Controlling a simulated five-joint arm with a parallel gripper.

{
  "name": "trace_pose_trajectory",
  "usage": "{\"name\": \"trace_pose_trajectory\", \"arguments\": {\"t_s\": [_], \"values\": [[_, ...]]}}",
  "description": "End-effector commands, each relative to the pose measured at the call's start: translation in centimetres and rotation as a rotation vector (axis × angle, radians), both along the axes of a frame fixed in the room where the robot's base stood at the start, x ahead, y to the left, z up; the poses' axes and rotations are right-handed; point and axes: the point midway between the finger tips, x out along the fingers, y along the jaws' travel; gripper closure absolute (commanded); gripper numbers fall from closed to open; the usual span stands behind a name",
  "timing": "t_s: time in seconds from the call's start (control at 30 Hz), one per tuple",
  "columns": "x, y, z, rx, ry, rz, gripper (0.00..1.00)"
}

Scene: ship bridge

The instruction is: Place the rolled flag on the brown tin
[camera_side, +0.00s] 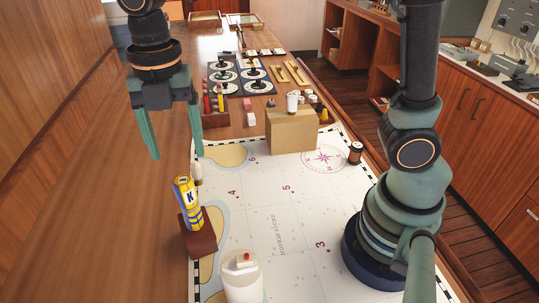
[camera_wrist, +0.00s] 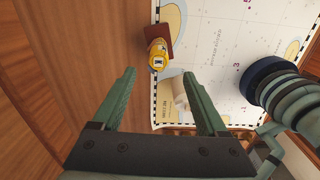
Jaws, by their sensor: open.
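The rolled flag (camera_side: 187,204) is a yellow and blue roll marked K. It stands roughly upright on a red-brown block (camera_side: 203,243) at the left edge of the chart. In the wrist view the flag (camera_wrist: 157,60) shows just beyond the fingertips, with the block (camera_wrist: 160,33) behind it. My gripper (camera_side: 174,142) is open and empty, raised above and behind the flag in the side view; it also shows in the wrist view (camera_wrist: 160,75). A small dark cylinder with a brownish label (camera_side: 355,152), possibly the brown tin, stands at the chart's right edge.
A white container with a red knob (camera_side: 243,280) stands at the front. A small pale bulb-shaped item (camera_side: 197,173) is close behind the flag. The chart's middle is clear.

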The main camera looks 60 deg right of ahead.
Motion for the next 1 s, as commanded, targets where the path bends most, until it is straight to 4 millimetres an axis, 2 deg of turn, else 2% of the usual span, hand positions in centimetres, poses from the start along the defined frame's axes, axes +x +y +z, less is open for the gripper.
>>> {"name": "trace_pose_trajectory", "arguments": {"t_s": [0.17,0.3,0.5,0.7,0.83,1.0], "values": [[-0.3,-3.8,1.4,0.049,-0.068,-0.372,0.24],[-1.2,-7.9,2.4,0.129,-0.137,-0.827,0.24],[-3.1,-13.2,2.7,0.287,-0.211,-1.474,0.24],[-4.9,-16.8,2.2,0.464,-0.242,-1.991,0.24],[-5.5,-18.0,1.9,0.542,-0.243,-2.176,0.24],[-5.8,-18.4,1.7,0.574,-0.241,-2.254,0.24]]}}
